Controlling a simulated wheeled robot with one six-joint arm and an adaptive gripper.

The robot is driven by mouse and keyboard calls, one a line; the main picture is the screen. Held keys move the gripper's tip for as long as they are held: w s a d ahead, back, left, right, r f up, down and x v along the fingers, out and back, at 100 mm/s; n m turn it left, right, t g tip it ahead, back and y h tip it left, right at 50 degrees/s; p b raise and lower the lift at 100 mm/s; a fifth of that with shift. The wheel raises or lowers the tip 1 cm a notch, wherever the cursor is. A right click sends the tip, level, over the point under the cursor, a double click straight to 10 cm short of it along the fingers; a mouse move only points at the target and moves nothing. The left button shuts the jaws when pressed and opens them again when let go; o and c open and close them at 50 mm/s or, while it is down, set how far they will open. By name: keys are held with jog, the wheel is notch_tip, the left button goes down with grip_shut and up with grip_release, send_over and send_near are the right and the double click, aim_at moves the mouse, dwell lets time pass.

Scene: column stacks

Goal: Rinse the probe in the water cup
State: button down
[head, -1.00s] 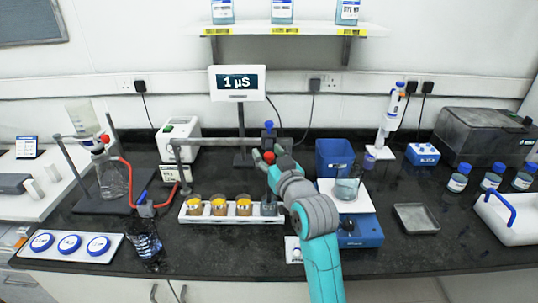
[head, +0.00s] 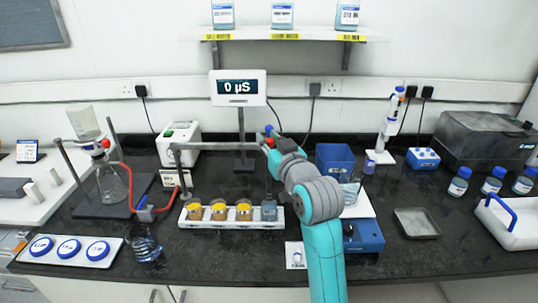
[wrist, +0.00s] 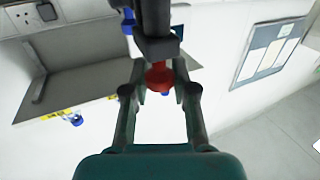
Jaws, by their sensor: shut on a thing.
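My gripper (head: 272,144) is at the end of the clamp arm (head: 215,146), above the right end of the white tray (head: 232,224). In the wrist view my gripper (wrist: 158,82) is shut on a red knob (wrist: 158,74), with a dark block (wrist: 157,46) just beyond it. A blue top (head: 268,129) shows above my gripper in the head view. The probe's lower part cannot be made out. A cup with pale bluish content (head: 269,211), seemingly the water cup, stands at the tray's right end. The meter (head: 238,88) reads 0 µS.
Several cups with orange content (head: 219,209) stand in the tray left of the bluish one. A glass of blue liquid (head: 146,248) stands front left. A blue scale (head: 362,236) with a beaker (head: 350,192) is right of my arm. A grey dish (head: 417,222) lies farther right.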

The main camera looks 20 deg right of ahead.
jog(key=shift+r, duration=0.45)
jog(key=c, duration=0.9)
grip_release()
jog(key=shift+c, duration=0.2)
jog(key=shift+f, duration=0.1)
jog(key=shift+s, duration=0.1)
jog(key=shift+s, duration=0.3)
jog(key=s+d, duration=0.1)
jog(key=s, duration=1)
jog(key=shift+s, duration=0.1)
